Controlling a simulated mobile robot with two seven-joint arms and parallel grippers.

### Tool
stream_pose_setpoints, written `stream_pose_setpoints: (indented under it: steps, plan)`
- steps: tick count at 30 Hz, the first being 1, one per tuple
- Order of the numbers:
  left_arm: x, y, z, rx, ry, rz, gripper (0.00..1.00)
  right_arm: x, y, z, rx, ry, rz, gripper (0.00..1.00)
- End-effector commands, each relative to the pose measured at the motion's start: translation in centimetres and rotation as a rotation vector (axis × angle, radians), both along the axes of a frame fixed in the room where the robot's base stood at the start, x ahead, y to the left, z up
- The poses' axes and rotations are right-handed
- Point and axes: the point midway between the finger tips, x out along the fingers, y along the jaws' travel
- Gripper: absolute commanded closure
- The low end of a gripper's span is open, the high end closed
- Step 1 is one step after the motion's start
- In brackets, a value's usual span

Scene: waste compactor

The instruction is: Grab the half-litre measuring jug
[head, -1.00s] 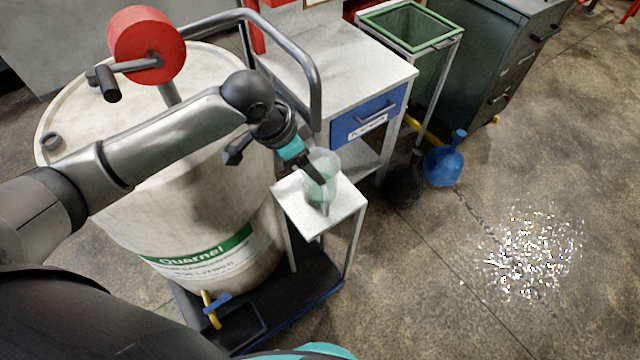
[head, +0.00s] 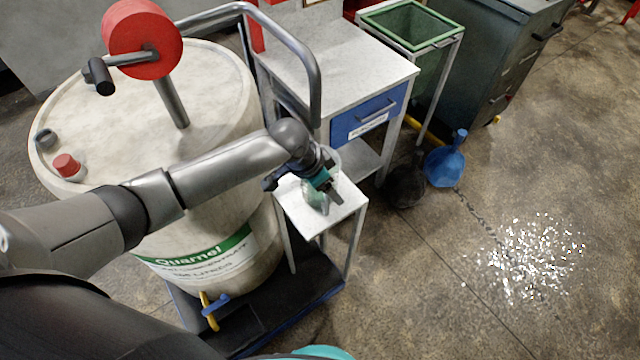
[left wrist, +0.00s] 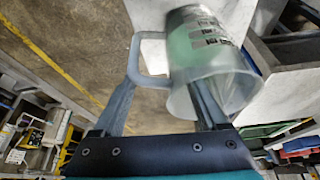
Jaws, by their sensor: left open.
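The measuring jug (head: 314,198) is clear, with a greenish lower part, and stands on a small white side table (head: 345,206). My left gripper (head: 322,184) is over it and hides much of it in the head view. In the left wrist view the jug (left wrist: 212,52) shows printed marks and a handle (left wrist: 139,62) on its left side. There my left gripper (left wrist: 162,98) is open, with one finger left of the handle. The other finger overlaps the translucent jug wall, seemingly inside the rim. My right gripper is not in view.
Behind are a workbench with a blue drawer (head: 365,117) and a green bin (head: 408,25).

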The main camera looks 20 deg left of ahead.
Motion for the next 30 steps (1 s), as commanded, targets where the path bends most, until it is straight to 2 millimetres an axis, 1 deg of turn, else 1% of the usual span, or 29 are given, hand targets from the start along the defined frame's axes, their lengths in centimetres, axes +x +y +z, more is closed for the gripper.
stream_pose_setpoints:
  steps: [2,8,9,27,29,30]
  plan:
    - [0.11,-0.06,-0.33,0.001,-0.001,0.000,0.25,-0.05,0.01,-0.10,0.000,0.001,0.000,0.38]
    - [0.12,-0.07,-0.33,0.001,-0.001,-0.001,0.25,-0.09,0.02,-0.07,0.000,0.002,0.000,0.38]
    - [0.12,-0.07,-0.32,0.001,-0.001,-0.001,0.27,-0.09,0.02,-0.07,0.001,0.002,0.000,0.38]
    - [0.06,-0.05,-0.35,0.001,0.000,0.000,0.94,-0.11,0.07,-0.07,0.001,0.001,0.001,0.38]
    - [0.07,-0.05,-0.36,0.001,0.001,0.000,1.00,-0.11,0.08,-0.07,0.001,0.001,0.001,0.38]
    - [0.06,-0.06,-0.36,0.001,0.001,0.000,1.00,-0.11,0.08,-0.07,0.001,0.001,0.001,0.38]
